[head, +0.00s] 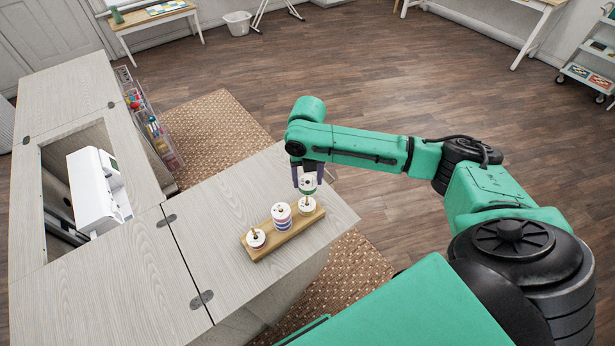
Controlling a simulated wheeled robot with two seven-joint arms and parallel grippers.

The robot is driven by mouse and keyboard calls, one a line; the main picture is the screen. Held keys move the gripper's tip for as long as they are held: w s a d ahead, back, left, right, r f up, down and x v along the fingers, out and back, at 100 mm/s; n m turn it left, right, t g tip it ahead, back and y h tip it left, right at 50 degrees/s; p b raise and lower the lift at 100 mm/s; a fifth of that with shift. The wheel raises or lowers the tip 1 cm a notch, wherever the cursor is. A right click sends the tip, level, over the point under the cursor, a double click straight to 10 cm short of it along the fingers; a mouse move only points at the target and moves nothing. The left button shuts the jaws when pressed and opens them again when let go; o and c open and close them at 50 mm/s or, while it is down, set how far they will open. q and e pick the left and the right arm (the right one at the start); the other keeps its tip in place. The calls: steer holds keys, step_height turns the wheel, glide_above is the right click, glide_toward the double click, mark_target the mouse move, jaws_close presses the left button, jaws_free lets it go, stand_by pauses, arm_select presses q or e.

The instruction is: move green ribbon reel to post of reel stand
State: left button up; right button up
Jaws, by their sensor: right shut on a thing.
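The reel stand (272,242) is a wooden bar with posts, lying on the cabinet top near its right end. Reels are on its left and middle posts, and a pale reel (307,204) is at its right post. The green ribbon reel (307,184), with white flanges, is between the fingers of my right gripper (308,180), above the right end of the stand. My right gripper is shut on it. The small size hides whether the reel touches the post or the reel below. My left gripper is not in view.
A white sewing machine (97,190) sits in the cabinet opening at left. The pale wooden cabinet top (120,280) is clear left of the stand. A rack of colored items (150,125) hangs at the cabinet's back edge. Open floor lies beyond.

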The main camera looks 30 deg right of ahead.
steer(key=shift+a+r, duration=0.1)
steer(key=shift+a, duration=0.05)
stand_by(0.3)
steer(key=shift+f, duration=1)
steer(key=shift+f, duration=0.15)
steer(key=shift+f+b, duration=0.9)
steer(key=shift+f, duration=0.3)
steer(key=shift+f, duration=0.1)
steer(key=o, duration=1.4)
